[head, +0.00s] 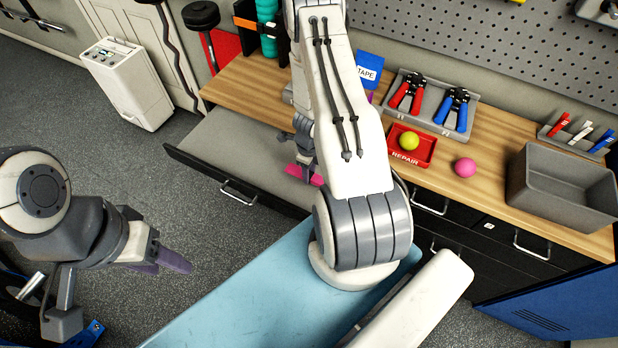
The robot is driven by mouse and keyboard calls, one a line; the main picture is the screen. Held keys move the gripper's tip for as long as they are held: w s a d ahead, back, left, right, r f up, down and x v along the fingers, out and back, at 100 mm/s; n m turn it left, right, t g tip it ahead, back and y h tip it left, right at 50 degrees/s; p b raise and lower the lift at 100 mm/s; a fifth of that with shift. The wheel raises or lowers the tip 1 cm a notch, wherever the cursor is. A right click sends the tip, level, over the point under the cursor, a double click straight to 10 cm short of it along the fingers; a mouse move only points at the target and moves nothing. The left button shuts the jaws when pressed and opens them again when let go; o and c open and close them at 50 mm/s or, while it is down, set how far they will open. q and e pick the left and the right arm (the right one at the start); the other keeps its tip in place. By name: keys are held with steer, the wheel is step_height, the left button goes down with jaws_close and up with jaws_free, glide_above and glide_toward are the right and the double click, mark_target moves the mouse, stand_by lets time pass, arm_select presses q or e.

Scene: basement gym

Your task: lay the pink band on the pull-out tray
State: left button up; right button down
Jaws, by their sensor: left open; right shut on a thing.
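The pull-out tray (232,150) is a grey drawer drawn out from under the wooden bench top at the left. The pink band (294,172) shows at the tray's right part, partly hidden by my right arm. My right gripper (306,160) is mostly hidden behind that arm and is shut on the pink band. I cannot tell whether the band touches the tray surface. My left gripper (165,262) is open and empty above the floor at the left, well apart from the tray.
On the bench top (468,188) are a red repair tray (424,153) with a yellow ball, a pink ball (465,168), pliers in a holder (437,122) and an empty grey bin (563,190). A light-blue padded bench (255,300) stands in front. The tray's left part is clear.

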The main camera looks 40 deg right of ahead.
step_height(320, 180, down, 4)
steer(key=b, duration=0.3)
steer(key=shift+b, duration=0.3)
steer(key=shift+r, duration=0.1)
steer(key=c, duration=0.5)
jaws_free()
